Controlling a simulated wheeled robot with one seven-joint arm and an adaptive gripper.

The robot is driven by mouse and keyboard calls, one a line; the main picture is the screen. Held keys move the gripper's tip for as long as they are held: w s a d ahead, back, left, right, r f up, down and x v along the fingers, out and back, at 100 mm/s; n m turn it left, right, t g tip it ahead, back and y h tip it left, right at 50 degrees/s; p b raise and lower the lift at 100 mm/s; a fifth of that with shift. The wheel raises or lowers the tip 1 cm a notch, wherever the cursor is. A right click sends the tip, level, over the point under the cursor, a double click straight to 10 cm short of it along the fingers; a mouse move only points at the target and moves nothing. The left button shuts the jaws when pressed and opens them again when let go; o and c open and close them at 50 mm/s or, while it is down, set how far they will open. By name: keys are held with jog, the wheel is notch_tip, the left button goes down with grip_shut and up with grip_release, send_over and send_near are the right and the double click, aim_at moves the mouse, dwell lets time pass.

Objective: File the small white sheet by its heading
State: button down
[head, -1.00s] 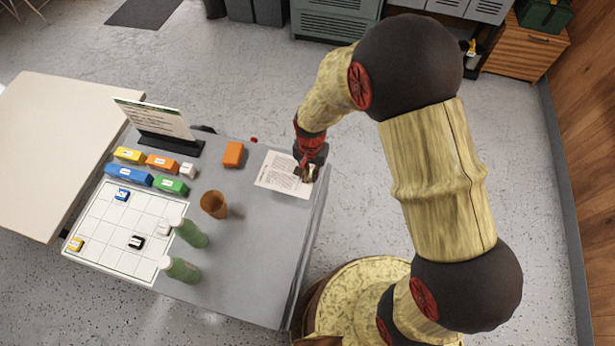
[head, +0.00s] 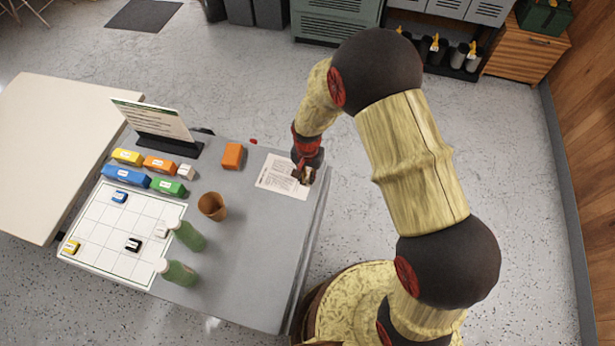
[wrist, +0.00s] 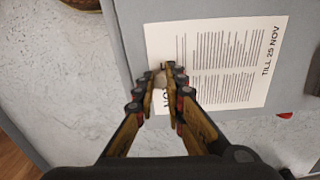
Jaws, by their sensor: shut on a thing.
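The white printed sheet (head: 283,172) lies flat on the grey table near its right edge. In the wrist view the sheet (wrist: 225,60) shows lines of text and "TILL 25 NOV" along its right side. Larger letters near the fingers are partly hidden. My gripper (head: 302,176) is at the sheet's right end in the head view. In the wrist view my gripper (wrist: 166,78) has its fingertips close together at the sheet's near edge, shut on it. The fingertips hide the exact contact.
A white grid board (head: 100,228) with small blocks lies at the table's left. Two green bottles (head: 188,236), a brown cup (head: 212,206), an orange box (head: 232,156), coloured labelled blocks (head: 125,177) and a standing sign (head: 152,118) are on the table (head: 245,255). Table space below the sheet is clear.

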jog(key=shift+f, duration=0.25)
jog(key=c, duration=1.9)
grip_release()
jog(key=shift+r, duration=0.1)
jog(key=r, duration=0.2)
jog(key=r+p, duration=0.1)
jog(key=r, duration=0.2)
jog(key=r+p, duration=0.1)
jog(key=r, duration=0.2)
jog(key=shift+s+d, duration=0.15)
jog(key=shift+s, duration=0.1)
jog(key=s+d+r+n+t, duration=0.1)
jog(key=s+d+r, duration=0.15)
jog(key=r, duration=0.85)
jog(key=s+d+r+n+t, duration=0.15)
jog(key=d+r, duration=0.25)
jog(key=r, duration=0.7)
jog(key=s+d+r+t, duration=0.1)
jog(key=s+d+r, duration=0.1)
jog(key=s+r, duration=0.2)
jog(key=s+d+r+n+t, duration=0.1)
jog(key=s+d+r, duration=0.1)
jog(key=s+r, duration=0.2)
jog(key=s+d+r+n+t, duration=0.1)
jog(key=s+d+r, duration=0.2)
jog(key=s+r, duration=0.2)
jog(key=shift+s+d+n, duration=0.1)
jog(key=shift+s+n, duration=0.15)
jog(key=shift+s, duration=1.35)
